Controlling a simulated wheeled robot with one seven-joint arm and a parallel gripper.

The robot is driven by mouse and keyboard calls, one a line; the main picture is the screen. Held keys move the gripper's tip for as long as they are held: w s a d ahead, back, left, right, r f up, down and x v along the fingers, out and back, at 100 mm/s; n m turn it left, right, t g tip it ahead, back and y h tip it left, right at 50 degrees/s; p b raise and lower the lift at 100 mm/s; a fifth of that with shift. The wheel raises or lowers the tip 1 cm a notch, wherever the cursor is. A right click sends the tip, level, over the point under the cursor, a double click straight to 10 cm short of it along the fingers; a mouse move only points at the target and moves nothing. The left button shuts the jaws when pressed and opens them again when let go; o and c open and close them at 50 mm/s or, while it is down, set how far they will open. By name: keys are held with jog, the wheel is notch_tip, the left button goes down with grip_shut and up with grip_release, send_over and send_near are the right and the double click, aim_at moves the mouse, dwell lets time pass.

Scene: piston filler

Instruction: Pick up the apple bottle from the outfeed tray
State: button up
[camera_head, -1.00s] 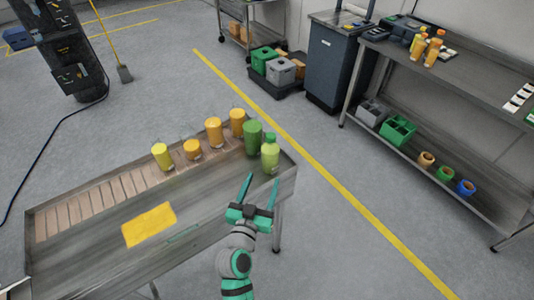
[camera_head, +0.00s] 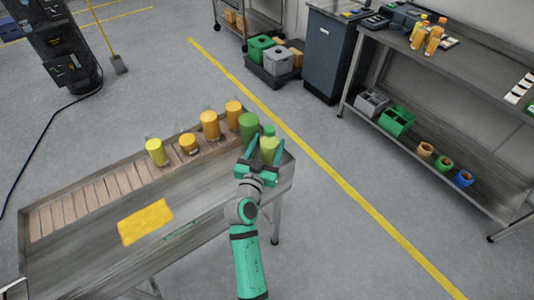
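The outfeed tray (camera_head: 95,245) is a grey metal table with a row of bottles along its far edge. A light green bottle with a green cap (camera_head: 269,146), which looks like the apple bottle, stands upright at the right end. My gripper (camera_head: 266,141) reaches in from the near side with its two teal fingers on either side of this bottle. The fingers are still about as far apart as before, and I cannot tell whether they touch it. The fingers hide part of the bottle's sides.
A darker green bottle (camera_head: 249,126) stands close to the left of the light green one. Orange bottles (camera_head: 210,125) and a yellow one (camera_head: 156,152) stand further left. A yellow plate (camera_head: 145,221) lies on the tray. A shelf bench (camera_head: 450,90) stands at the right, beyond open floor.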

jog(key=shift+x, duration=1.6)
jog(key=shift+c, duration=0.3)
jog(key=c, duration=0.5)
jog(key=shift+d, duration=0.25)
jog(key=c, duration=0.6)
jog(key=shift+s+a, duration=0.1)
jog(key=shift+a, duration=0.15)
